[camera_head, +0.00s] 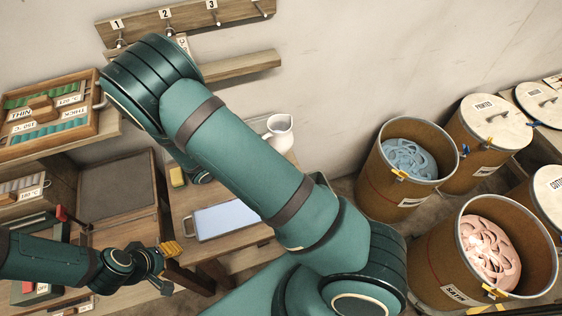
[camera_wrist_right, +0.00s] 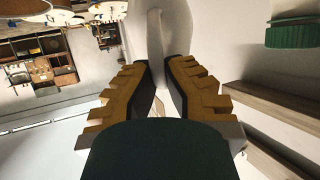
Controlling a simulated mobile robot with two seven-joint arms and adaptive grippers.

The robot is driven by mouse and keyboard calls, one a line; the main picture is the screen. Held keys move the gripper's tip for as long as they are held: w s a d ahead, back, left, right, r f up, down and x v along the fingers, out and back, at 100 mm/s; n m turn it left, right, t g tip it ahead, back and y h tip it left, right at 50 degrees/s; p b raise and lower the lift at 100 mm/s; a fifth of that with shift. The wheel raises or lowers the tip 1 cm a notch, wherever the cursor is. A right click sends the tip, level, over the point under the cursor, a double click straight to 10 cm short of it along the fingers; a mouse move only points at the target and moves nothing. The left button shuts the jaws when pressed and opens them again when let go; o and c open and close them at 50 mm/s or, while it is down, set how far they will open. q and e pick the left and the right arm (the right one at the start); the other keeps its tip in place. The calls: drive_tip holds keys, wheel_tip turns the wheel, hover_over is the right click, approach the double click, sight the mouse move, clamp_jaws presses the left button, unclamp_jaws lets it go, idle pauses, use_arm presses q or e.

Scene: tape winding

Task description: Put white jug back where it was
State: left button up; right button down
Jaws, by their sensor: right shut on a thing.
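The white jug (camera_head: 280,131) shows in the head view beyond my right arm, at the back right of the low wooden table (camera_head: 243,239), near the wall. Its left part is close to my arm's outline, and its base is partly hidden. In the right wrist view my right gripper (camera_wrist_right: 157,68) is shut on a narrow white part of the jug (camera_wrist_right: 155,32), seemingly its handle. My right arm hides this gripper in the head view. I cannot tell whether the jug touches the table. My left gripper (camera_head: 168,252) is low at the left; its finger opening is unclear.
A blue-white tray (camera_head: 225,219) and a yellow sponge (camera_head: 177,177) lie on the table. A numbered peg rail (camera_head: 188,22) and a wooden ledge (camera_head: 240,66) are on the wall. Tape-filled barrels (camera_head: 386,190) stand at the right. A spool box (camera_head: 50,113) is at the left.

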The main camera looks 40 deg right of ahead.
drive_tip(key=shift+s+d+f+b, duration=0.15)
drive_tip(key=shift+s+d+f, duration=0.1)
drive_tip(key=shift+f, duration=1.35)
drive_tip(key=shift+s+d+f+b, duration=0.1)
drive_tip(key=shift+s+f, duration=0.1)
drive_tip(key=shift+f, duration=1.4)
drive_tip(key=shift+s+d+f+b, duration=0.15)
drive_tip(key=shift+s+d+f, duration=0.1)
drive_tip(key=shift+f, duration=1.35)
drive_tip(key=shift+f, duration=0.15)
drive_tip(key=c, duration=1.1)
unclamp_jaws()
drive_tip(key=shift+c, duration=0.2)
